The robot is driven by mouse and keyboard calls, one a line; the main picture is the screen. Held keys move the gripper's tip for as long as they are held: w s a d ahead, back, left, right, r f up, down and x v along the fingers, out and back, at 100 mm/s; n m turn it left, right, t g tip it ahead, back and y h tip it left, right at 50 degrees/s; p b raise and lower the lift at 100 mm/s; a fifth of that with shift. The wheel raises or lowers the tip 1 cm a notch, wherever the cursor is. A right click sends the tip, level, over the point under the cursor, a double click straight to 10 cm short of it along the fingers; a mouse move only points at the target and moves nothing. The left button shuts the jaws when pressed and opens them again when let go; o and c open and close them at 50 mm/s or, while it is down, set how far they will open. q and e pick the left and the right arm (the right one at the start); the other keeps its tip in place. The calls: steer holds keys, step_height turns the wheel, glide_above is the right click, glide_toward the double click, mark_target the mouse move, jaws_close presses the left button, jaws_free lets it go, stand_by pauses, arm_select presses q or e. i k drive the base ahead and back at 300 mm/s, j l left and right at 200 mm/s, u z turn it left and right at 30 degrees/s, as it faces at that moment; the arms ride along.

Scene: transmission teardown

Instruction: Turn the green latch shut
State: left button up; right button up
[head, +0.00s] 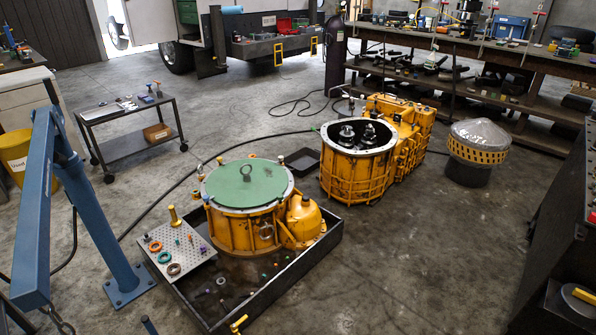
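I cannot make out a separate green latch in the head view. The largest green thing is a flat round plate (248,184) with an upright ring on it. It lies on top of a yellow round housing (232,232), which stands in a dark tray (301,258). A smaller rounded yellow casing (305,218) sits against the housing's right side. Neither of my grippers shows in the view.
A perforated plate (198,250) with coloured rings lies at the tray's left. A blue hoist (98,222) stands at left. An open yellow gearbox casing (345,178) stands behind right. A low cart (138,146) stands behind left.

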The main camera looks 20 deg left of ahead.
mark_target(281, 196)
steer(key=i+l+u, duration=0.1)
steer(key=i+l, duration=0.15)
steer(key=i, duration=0.25)
steer(key=i+l+u, duration=0.1)
steer(key=i+l, duration=0.15)
steer(key=i, duration=0.2)
steer(key=i+l+u, duration=0.15)
steer(key=i+l, duration=0.15)
steer(key=i, duration=0.15)
